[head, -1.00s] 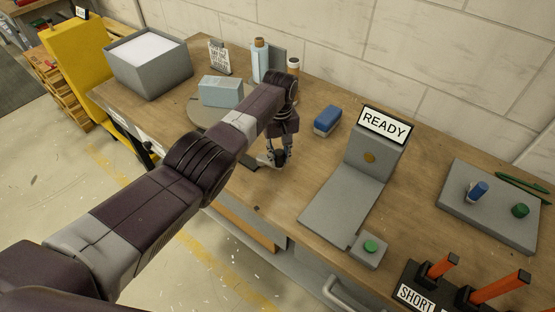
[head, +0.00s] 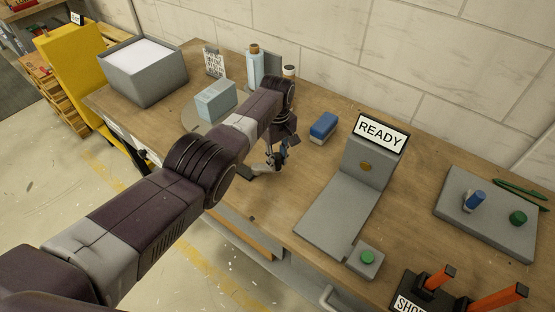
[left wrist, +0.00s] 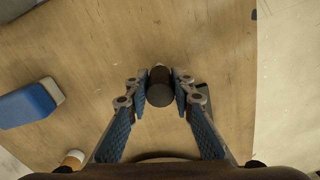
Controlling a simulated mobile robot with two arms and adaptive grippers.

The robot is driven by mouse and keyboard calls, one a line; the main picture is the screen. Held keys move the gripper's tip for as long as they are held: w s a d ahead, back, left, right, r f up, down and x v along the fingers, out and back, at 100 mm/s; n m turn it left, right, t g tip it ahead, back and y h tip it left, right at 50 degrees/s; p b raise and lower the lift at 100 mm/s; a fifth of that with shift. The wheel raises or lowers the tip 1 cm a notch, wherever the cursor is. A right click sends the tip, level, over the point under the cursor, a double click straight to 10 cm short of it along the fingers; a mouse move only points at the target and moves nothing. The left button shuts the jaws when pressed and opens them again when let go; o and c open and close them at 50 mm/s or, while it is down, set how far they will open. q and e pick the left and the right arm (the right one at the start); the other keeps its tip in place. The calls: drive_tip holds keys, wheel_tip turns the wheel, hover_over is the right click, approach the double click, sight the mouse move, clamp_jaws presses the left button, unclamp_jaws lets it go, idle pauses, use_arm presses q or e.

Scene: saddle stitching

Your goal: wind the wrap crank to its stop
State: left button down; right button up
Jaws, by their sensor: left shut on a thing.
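The wrap crank shows in the head view as a small pale arm (head: 262,170) near the table's front edge, partly hidden by my gripper. Its dark round knob (left wrist: 160,92) shows in the left wrist view. My left gripper (head: 274,163) is low over the table, its fingers on either side of the knob and closed on it. In the left wrist view the fingertips (left wrist: 160,84) touch the knob's sides. My right gripper is not in view.
A blue block (head: 323,128) lies right of the gripper. A grey stand with a READY sign (head: 381,132) and a green button (head: 367,257) are farther right. Bottles (head: 254,68) stand at the back by the wall. A grey bin (head: 145,80) is at the far left.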

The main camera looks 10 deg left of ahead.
use_arm(q)
drive_tip(key=shift+w+r, duration=0.15)
drive_tip(key=shift+w, duration=0.05)
drive_tip(key=c, duration=1.7)
unclamp_jaws()
drive_tip(key=shift+s, duration=0.1)
drive_tip(key=shift+o, duration=0.2)
wheel_tip(320, 180, up, 12)
